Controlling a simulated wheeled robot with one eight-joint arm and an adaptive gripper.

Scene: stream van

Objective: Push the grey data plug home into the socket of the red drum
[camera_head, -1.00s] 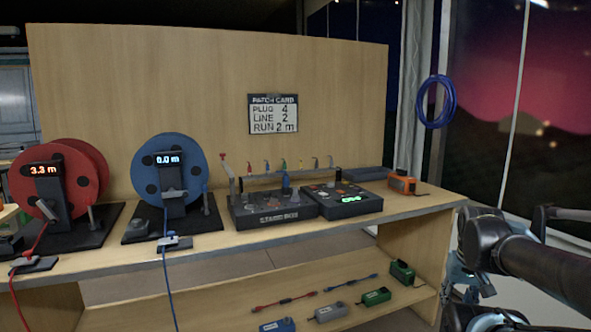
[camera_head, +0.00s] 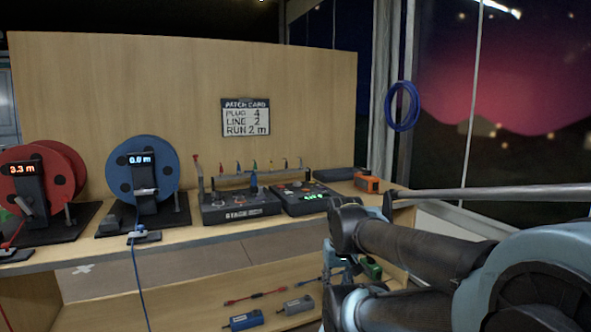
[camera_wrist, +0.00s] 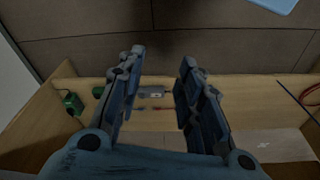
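The red drum (camera_head: 36,178) stands at the left of the bench top, its display reading 3.3 m. A red cable hangs from its front; I cannot make out its socket. A grey box-shaped piece with a short stub (camera_head: 299,305) lies on the lower shelf; I cannot tell whether it is the data plug. A grey piece (camera_wrist: 151,90) also shows between my fingers in the wrist view, beyond them. My gripper (camera_wrist: 160,58) is open and empty, with a clear gap between its fingers. In the head view my arm covers part of the shelf's right side.
A blue drum (camera_head: 142,172) stands beside the red one. The stage box (camera_head: 240,208) carries a rack of coloured plugs. A blue box-shaped piece (camera_head: 243,321), a green one (camera_head: 372,268) and a red cable (camera_head: 256,296) lie on the lower shelf.

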